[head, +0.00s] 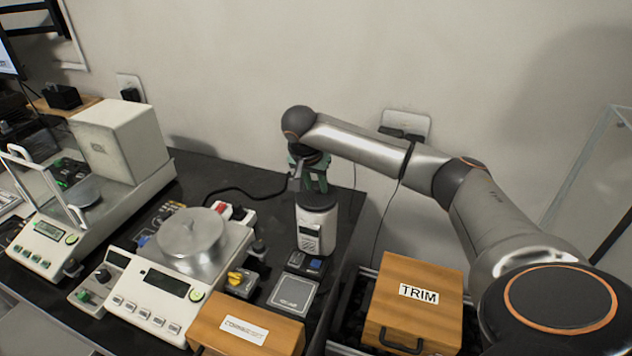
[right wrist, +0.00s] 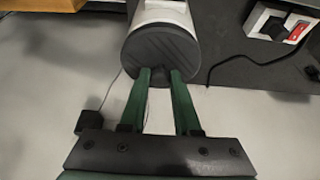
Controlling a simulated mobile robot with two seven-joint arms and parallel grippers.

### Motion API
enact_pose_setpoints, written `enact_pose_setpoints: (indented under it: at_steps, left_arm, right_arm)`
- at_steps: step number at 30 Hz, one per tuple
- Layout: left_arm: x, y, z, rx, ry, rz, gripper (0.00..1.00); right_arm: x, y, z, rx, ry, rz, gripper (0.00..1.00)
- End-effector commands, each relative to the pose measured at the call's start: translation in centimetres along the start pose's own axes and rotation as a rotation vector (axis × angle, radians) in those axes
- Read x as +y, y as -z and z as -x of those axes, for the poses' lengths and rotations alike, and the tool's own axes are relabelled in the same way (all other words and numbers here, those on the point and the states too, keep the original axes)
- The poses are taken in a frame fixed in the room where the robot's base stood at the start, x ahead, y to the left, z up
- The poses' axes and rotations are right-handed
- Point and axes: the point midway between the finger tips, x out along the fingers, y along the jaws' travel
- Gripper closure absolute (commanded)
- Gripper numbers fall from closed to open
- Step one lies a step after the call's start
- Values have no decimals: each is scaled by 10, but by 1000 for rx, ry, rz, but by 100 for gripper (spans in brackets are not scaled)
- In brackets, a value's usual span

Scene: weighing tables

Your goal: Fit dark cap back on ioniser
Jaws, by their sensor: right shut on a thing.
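The ioniser (head: 310,236) is a white upright body with a dark vented panel, standing near the back right of the dark bench. Its dark round cap (head: 317,201) is at the top of the body, and no clear gap shows between them. In the right wrist view the cap (right wrist: 150,50) is a ridged dark disc in front of the white body (right wrist: 165,12). My right gripper (head: 314,184) comes down from above, its green fingers shut on the cap's small knob; it also shows in the right wrist view (right wrist: 159,76). I cannot tell whether the cap is fully seated. My left gripper is out of view.
A balance with a round metal pan (head: 190,235) stands left of the ioniser. A flat grey pad (head: 293,291) and a wooden box (head: 245,325) lie in front. A wooden TRIM box (head: 415,300) stands at the right. The wall is close behind.

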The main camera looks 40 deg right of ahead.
Motion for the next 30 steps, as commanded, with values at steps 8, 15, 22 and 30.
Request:
enact_pose_setpoints:
  at_steps: [8, 15, 22, 30]
  left_arm:
    - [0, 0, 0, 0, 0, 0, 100]
    - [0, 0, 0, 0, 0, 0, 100]
    - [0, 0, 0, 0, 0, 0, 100]
    - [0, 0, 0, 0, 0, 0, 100]
  right_arm:
    - [0, -3, -6, -1, 0, 0, 100]
    - [0, -3, -6, 0, 0, 0, 66]
    - [0, -2, -6, 0, 0, 0, 40]
    - [0, -3, -6, 0, 0, 0, 34]
